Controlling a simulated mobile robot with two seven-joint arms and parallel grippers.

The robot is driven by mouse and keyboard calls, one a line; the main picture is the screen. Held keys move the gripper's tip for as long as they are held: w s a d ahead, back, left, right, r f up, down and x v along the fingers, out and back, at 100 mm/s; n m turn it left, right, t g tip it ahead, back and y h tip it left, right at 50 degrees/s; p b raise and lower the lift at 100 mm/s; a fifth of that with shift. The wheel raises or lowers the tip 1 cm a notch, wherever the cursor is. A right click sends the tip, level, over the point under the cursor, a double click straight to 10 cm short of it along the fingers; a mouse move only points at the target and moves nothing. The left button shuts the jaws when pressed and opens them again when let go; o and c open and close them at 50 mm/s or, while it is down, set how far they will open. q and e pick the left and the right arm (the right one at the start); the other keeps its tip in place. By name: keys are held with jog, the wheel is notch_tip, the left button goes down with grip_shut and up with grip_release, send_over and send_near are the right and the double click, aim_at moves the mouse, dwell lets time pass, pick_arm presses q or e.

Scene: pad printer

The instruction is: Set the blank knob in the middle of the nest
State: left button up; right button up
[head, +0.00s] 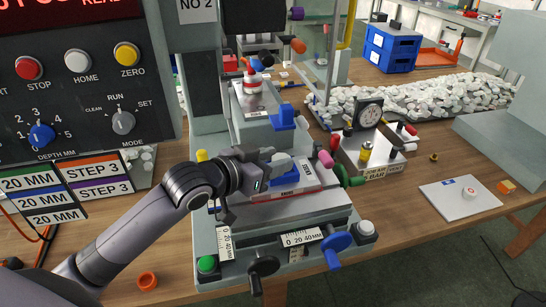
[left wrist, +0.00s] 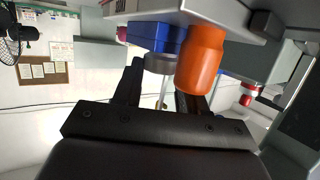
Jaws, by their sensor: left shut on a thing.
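My left gripper (head: 268,164) is over the slide of the pad printer in the head view, beside a blue block (head: 285,159). In the left wrist view its two dark fingers (left wrist: 158,92) are shut on a small grey round piece, which I take for the blank knob (left wrist: 159,63). The knob is hard to make out in the head view. The nest appears to be on the slide by the blue block and red plate (head: 288,194); my gripper partly hides this area. I cannot tell whether the knob touches the nest. My right gripper is not in view.
A large orange cylinder (left wrist: 201,60) is close beside the fingers. The printer's dark and blue handwheels (head: 336,243) stick out in front. A gauge box (head: 369,140) stands at right. A white plate (head: 445,204) bears a marked white knob (head: 469,192). White pieces (head: 430,96) are heaped behind.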

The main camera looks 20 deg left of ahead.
pick_arm(q)
jog(key=shift+f, duration=0.25)
dwell(0.4)
jog(key=o, duration=1.1)
jog(key=shift+r, duration=0.1)
notch_tip(320, 180, up, 4)
jog(key=p, duration=0.3)
jog(key=shift+f+p, duration=0.25)
jog(key=shift+p, duration=0.05)
jog(key=shift+r, duration=1.25)
